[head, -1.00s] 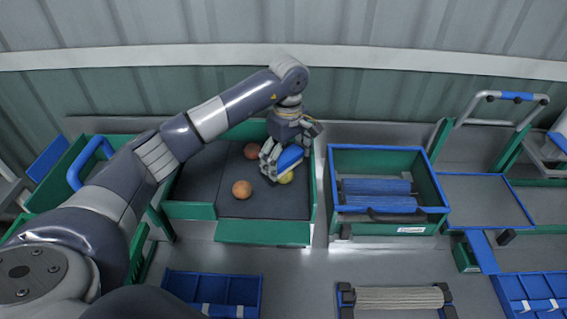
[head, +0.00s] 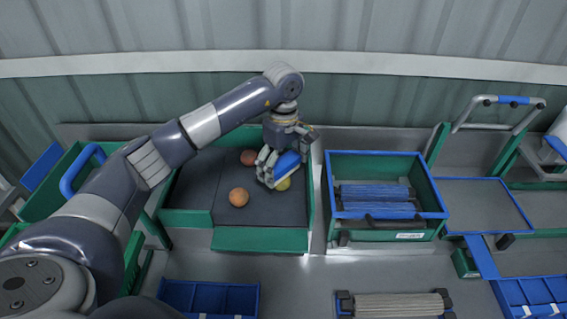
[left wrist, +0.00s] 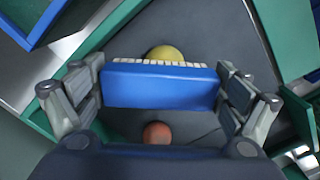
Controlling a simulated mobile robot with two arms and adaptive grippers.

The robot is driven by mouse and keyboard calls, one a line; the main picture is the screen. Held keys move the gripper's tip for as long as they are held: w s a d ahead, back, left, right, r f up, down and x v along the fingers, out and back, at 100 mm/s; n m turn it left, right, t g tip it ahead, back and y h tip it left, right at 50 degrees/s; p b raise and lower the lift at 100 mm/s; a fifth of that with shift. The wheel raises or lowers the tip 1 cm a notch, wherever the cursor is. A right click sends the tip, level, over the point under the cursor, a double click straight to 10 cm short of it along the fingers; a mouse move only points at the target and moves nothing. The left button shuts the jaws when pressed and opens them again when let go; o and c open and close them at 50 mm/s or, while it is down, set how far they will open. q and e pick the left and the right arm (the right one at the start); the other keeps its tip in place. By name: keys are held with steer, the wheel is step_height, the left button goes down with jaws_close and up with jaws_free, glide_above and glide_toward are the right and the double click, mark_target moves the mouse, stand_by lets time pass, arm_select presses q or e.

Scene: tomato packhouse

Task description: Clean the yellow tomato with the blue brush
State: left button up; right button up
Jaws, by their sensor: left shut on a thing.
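My left gripper (head: 277,172) is shut on the blue brush (head: 287,163), over the green-walled tray with a dark floor (head: 262,239). In the left wrist view the blue brush (left wrist: 160,86) spans between the fingers, with its pale bristles along the far edge. The yellow tomato (head: 284,184) lies on the tray floor just beside the brush; in the left wrist view the yellow tomato (left wrist: 166,53) is partly hidden behind the bristles. I cannot tell whether the bristles touch it. My right gripper is not in view.
An orange-red tomato (head: 239,197) lies left of the gripper in the tray, and another (head: 248,157) lies behind it. A green crate with a blue rim (head: 375,153) and blue rollers stands to the right. A blue divided tray (head: 210,298) is at the front.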

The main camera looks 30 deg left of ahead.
mark_target(277, 170)
arm_select(q)
steer(key=shift+s, duration=1.1)
steer(key=shift+s+a, duration=0.15)
steer(key=shift+s, duration=0.25)
steer(key=shift+f, duration=0.1)
steer(key=shift+w, duration=0.15)
steer(key=shift+w+b, duration=0.3)
steer(key=shift+w, duration=0.05)
steer(key=shift+w+d+b, duration=0.15)
steer(key=shift+w, duration=0.35)
steer(key=shift+w+d+b, duration=0.15)
steer(key=shift+w, duration=0.65)
steer(key=shift+w+r, duration=0.15)
steer(key=shift+r, duration=0.1)
